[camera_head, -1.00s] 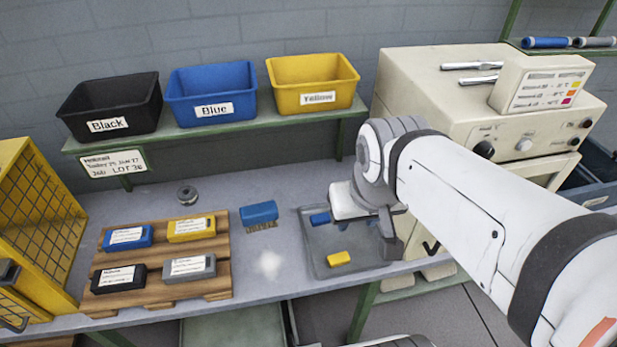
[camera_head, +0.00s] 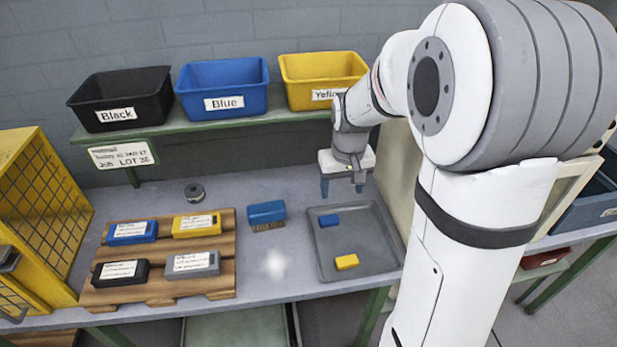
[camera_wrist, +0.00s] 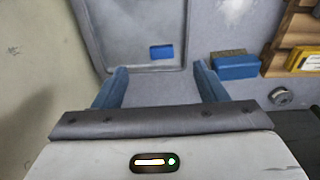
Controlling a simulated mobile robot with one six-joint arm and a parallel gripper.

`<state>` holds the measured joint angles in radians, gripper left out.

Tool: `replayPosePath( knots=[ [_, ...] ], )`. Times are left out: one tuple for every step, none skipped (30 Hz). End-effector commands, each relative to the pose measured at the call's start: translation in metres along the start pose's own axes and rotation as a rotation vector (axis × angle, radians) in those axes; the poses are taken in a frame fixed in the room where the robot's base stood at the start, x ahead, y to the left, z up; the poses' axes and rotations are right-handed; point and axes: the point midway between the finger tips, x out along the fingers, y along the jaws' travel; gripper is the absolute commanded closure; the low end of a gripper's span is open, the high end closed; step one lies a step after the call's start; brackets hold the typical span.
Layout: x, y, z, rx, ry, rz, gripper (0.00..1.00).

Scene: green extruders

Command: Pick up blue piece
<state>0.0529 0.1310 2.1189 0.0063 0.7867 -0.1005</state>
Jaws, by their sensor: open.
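A small blue piece (camera_head: 329,220) lies flat in the grey tray (camera_head: 372,238), in its upper left part. It also shows in the wrist view (camera_wrist: 162,52), beyond my fingertips and roughly between them in the picture. My gripper (camera_head: 342,187) hangs above the tray's back edge in the head view, its two blue fingers pointing down. In the wrist view the gripper (camera_wrist: 160,82) has its fingers wide apart with nothing between them. The piece and the gripper are apart. A small yellow piece (camera_head: 347,262) lies in the tray nearer the front.
A blue brush (camera_head: 266,212) lies left of the tray. Farther left, a wooden pallet (camera_head: 150,250) carries labelled blocks. Black (camera_head: 122,98), blue (camera_head: 222,88) and yellow (camera_head: 322,80) bins stand on the shelf behind. A beige machine (camera_head: 400,170) stands right of the tray.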

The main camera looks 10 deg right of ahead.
Motion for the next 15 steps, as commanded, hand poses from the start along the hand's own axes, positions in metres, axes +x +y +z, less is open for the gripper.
replayPosePath(
  knots=[
    [0.027,0.001,-0.012,-0.003,-0.025,-0.001,0.35],
    [0.039,0.001,-0.019,-0.005,-0.034,-0.002,0.35],
    [0.055,0.002,-0.027,-0.007,-0.048,-0.003,0.35],
    [0.066,0.002,-0.032,-0.008,-0.056,-0.003,0.35],
    [0.076,0.003,-0.037,-0.009,-0.063,-0.003,0.35],
    [0.089,0.003,-0.043,-0.011,-0.073,-0.004,0.35],
    [0.098,0.004,-0.047,-0.012,-0.079,-0.004,0.35],
    [0.105,0.004,-0.05,-0.013,-0.084,-0.005,0.35],
    [0.114,0.004,-0.053,-0.014,-0.091,-0.005,0.35],
    [0.12,0.004,-0.055,-0.014,-0.095,-0.005,0.35],
    [0.125,0.005,-0.057,-0.015,-0.098,-0.006,0.35],
    [0.13,0.005,-0.058,-0.015,-0.102,-0.006,0.35],
    [0.133,0.005,-0.059,-0.015,-0.103,-0.006,0.35],
    [0.136,0.005,-0.06,-0.015,-0.104,-0.006,0.35],
    [0.14,0.005,-0.06,-0.016,-0.106,-0.006,0.35]
  ],
)
